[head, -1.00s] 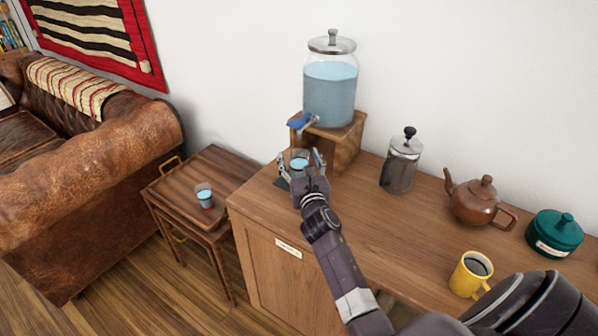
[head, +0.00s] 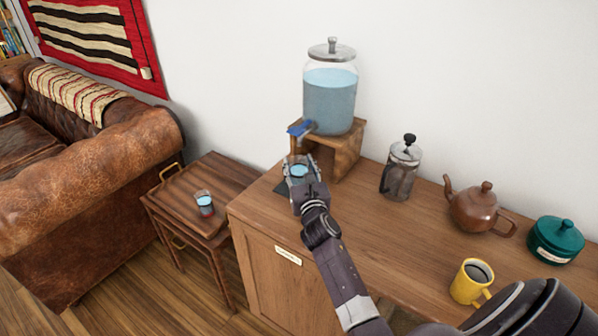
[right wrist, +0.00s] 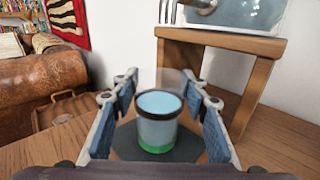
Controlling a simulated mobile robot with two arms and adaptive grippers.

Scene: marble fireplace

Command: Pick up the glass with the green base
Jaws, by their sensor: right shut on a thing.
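The glass with the green base (right wrist: 158,123) holds pale blue liquid and stands upright between the fingers of my right gripper (right wrist: 158,108). Its green band shows at the bottom, over a dark mat (right wrist: 125,143). In the head view the glass (head: 299,171) is mostly hidden by my right gripper (head: 301,173), which is shut on it at the left end of the cabinet top. I cannot tell whether its base touches the mat. Another glass, with a red base (head: 204,203), stands on the small side table. My left gripper is not in view.
A water dispenser (head: 331,100) with a blue tap (head: 299,129) stands on a wooden stand (head: 349,152) just behind my gripper. A French press (head: 400,170), a teapot (head: 478,210), a yellow mug (head: 469,281) and a green pot (head: 556,241) stand to the right.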

